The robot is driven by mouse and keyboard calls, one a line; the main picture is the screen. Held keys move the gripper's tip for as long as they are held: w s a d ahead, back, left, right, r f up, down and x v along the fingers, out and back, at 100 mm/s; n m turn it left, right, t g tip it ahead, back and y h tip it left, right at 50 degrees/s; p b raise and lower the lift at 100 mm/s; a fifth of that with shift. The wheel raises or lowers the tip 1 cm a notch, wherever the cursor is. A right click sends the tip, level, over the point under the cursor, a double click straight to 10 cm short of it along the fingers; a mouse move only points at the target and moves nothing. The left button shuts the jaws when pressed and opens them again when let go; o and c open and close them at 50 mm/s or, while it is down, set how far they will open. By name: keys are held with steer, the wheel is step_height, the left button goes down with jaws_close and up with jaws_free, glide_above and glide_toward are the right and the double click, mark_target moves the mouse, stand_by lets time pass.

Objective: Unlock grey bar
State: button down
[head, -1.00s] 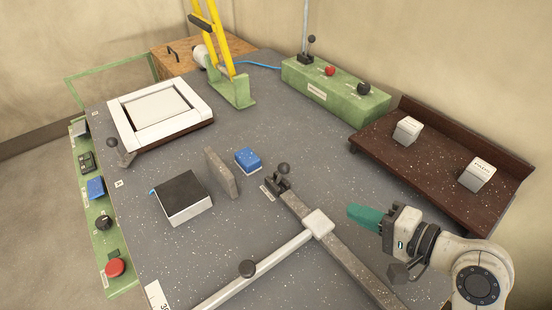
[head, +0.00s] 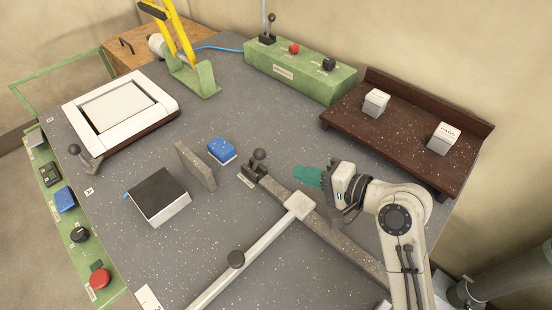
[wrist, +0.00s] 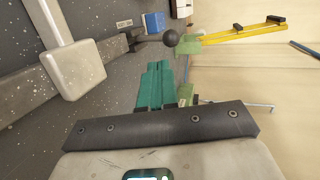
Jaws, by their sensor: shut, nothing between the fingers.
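The grey bar (head: 345,243) is a speckled beam running diagonally across the bench. A dark clamp lever with a black ball knob (head: 259,155) stands at its far end; the knob also shows in the wrist view (wrist: 170,38). A white block (head: 299,205) sits across the bar and joins a pale arm (head: 262,245) with a dark knob. My gripper (head: 297,172) has teal fingers, shut and empty, just right of the lever and apart from it in the head view. In the wrist view the fingers (wrist: 157,66) point toward the ball knob.
A blue block (head: 221,150), an upright grey plate (head: 195,166) and a black-topped box (head: 160,195) stand left of the lever. A green control box (head: 300,72) is behind. A brown shelf (head: 405,125) with two white blocks is at right.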

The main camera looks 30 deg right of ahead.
steer(key=x, duration=0.5)
steer(key=r+p+x, duration=0.1)
steer(key=x, duration=0.1)
steer(key=shift+w+a, duration=0.2)
steer(key=shift+w, duration=0.35)
steer(key=shift+w, duration=0.15)
